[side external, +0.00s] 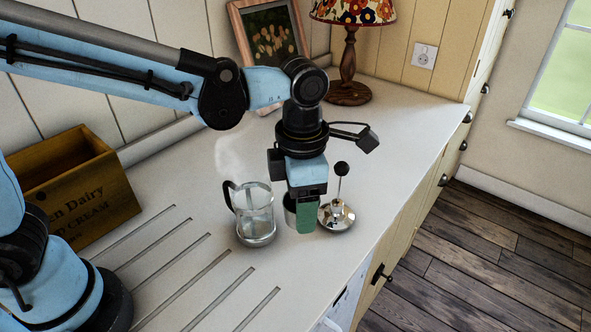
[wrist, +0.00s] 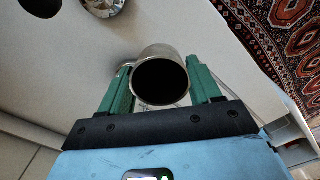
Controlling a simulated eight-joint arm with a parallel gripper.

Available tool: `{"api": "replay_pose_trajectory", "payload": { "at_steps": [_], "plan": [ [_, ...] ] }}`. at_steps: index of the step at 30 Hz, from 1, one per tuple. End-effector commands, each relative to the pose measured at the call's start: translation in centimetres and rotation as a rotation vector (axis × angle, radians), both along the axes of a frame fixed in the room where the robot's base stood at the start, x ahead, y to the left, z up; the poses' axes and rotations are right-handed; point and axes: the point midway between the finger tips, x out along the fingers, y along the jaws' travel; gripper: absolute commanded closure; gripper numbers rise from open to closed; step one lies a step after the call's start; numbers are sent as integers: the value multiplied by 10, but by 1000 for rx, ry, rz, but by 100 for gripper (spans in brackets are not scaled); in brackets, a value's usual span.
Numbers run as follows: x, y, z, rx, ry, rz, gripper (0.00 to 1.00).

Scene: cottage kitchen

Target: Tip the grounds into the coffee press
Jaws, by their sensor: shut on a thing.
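The coffee press (side external: 255,222) is a glass jug with a dark handle, standing upright and uncovered on the counter, with faint steam above it. My gripper (side external: 303,212) points down just right of the press in the side view, its green fingers shut on a small metal cup (side external: 289,211). In the wrist view the cup (wrist: 159,54) sits upright between both fingers (wrist: 160,88). Its inside is dark, so I cannot make out the grounds. I cannot tell whether the cup touches the counter. The press lid (side external: 337,217), with its knobbed plunger rod, lies right of my gripper.
A wooden crate (side external: 75,185) stands at the left of the counter (side external: 400,125). A lamp (side external: 349,75) and a framed picture (side external: 268,38) stand at the back. Grooves (side external: 200,255) run across the front left. The counter edge drops off at the right.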

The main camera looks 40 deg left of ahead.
Motion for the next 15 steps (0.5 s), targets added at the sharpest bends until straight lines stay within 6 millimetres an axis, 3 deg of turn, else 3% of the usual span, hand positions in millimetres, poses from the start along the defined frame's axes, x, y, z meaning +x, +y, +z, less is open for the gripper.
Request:
{"api": "replay_pose_trajectory", "payload": {
  "at_steps": [15],
  "plan": [
    [-2,16,5,-148,-12,0,66]
  ]
}}
